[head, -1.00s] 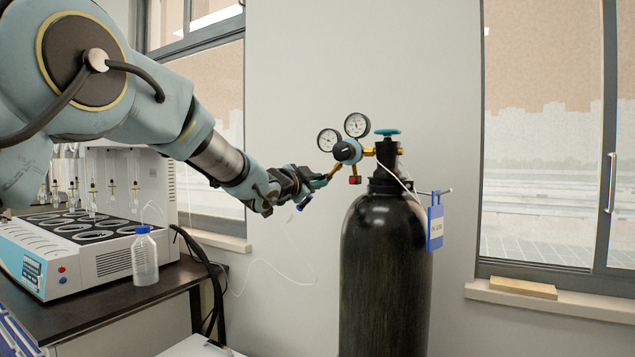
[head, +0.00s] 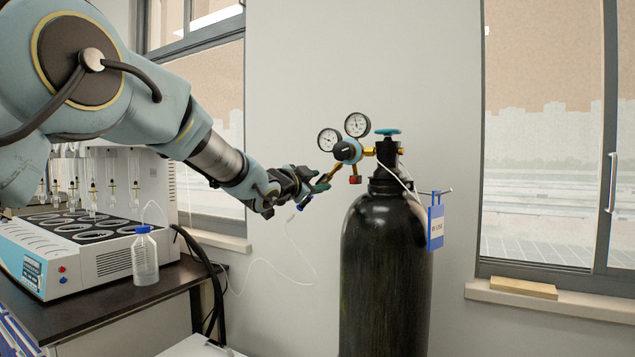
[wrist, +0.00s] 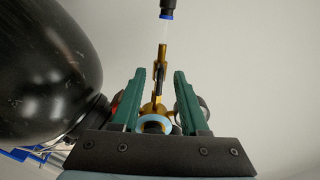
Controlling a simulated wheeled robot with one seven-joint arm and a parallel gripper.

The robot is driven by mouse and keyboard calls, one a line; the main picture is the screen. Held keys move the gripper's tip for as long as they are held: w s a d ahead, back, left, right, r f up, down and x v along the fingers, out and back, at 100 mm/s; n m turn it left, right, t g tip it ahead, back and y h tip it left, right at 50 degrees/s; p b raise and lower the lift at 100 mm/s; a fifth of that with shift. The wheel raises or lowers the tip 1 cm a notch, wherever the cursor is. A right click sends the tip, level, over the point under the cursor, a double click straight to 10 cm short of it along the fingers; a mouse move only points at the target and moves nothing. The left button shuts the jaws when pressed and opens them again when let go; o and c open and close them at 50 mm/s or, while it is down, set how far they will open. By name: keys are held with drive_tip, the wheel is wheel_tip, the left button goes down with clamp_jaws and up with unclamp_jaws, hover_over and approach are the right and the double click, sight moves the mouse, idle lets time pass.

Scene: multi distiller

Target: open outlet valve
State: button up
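The brass outlet (head: 332,174) of the regulator (head: 347,151) slopes down and left from the regulator on the black gas cylinder (head: 385,265). In the wrist view the outlet valve shows as a brass stem (wrist: 163,55) with a dark lever-like part (wrist: 158,82) along it. My gripper (head: 318,187) is at the outlet's lower end in the head view. In the wrist view my gripper (wrist: 160,75) has its green fingers apart, one on each side of the valve. No contact is visible. The fingers partly hide the regulator behind.
Two gauges (head: 357,125) and a green cylinder handwheel (head: 388,132) sit above the outlet. A black fitting with a blue ring (wrist: 167,15) and clear tube lies beyond the stem. The distiller (head: 75,245) and a bottle (head: 145,258) stand on the left bench. A tag (head: 435,226) hangs right.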

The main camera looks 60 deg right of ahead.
drive_tip(key=shift+a, duration=0.1)
drive_tip(key=a+b, duration=0.3)
drive_tip(key=a, duration=0.7)
drive_tip(key=shift+a+b, duration=0.3)
drive_tip(key=shift+b, duration=0.1)
